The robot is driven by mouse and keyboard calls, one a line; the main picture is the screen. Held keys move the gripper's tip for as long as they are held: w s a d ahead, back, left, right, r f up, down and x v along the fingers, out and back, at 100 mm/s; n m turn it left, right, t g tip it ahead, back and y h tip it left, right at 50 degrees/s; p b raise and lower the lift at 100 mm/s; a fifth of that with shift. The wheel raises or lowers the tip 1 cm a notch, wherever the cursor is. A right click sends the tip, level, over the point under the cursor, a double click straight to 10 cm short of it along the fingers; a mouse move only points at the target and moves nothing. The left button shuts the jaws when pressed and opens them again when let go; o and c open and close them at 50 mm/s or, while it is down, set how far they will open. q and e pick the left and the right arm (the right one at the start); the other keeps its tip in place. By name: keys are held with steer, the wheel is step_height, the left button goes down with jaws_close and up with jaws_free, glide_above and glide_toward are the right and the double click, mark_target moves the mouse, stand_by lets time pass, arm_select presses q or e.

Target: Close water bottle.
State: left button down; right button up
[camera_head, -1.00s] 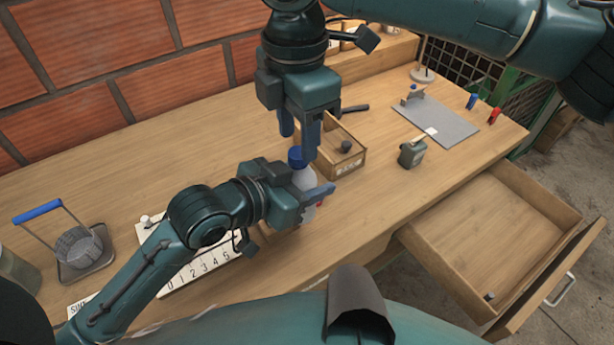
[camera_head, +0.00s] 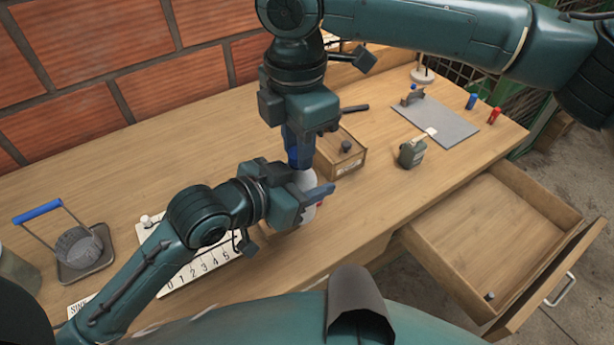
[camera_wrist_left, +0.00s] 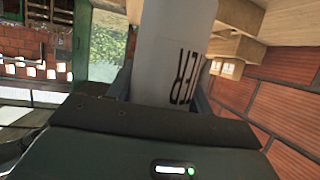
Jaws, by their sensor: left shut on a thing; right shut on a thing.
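The white water bottle (camera_head: 306,196) stands near the front middle of the table, with part of its body hidden by my left gripper. My left gripper (camera_head: 318,192) comes in from the left and is shut around the bottle's body. In the left wrist view the bottle (camera_wrist_left: 175,50) with dark lettering fills the space between the fingers. My right gripper (camera_head: 299,150) points down from above and is shut on the blue cap (camera_head: 299,160) at the bottle's top. The cap is mostly hidden by the fingers, so I cannot tell how it sits on the neck.
A small wooden box (camera_head: 345,163) stands close behind the bottle. An open drawer (camera_head: 490,236) juts out at the right. A wire basket with a blue handle (camera_head: 38,211) and a numbered board (camera_head: 205,268) lie left. A grey plate (camera_head: 450,122) lies at the back right.

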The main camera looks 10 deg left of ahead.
jaws_close()
steer(key=shift+m, duration=1.6)
steer(key=o, duration=0.9)
jaws_free()
steer(key=shift+r, duration=2.3)
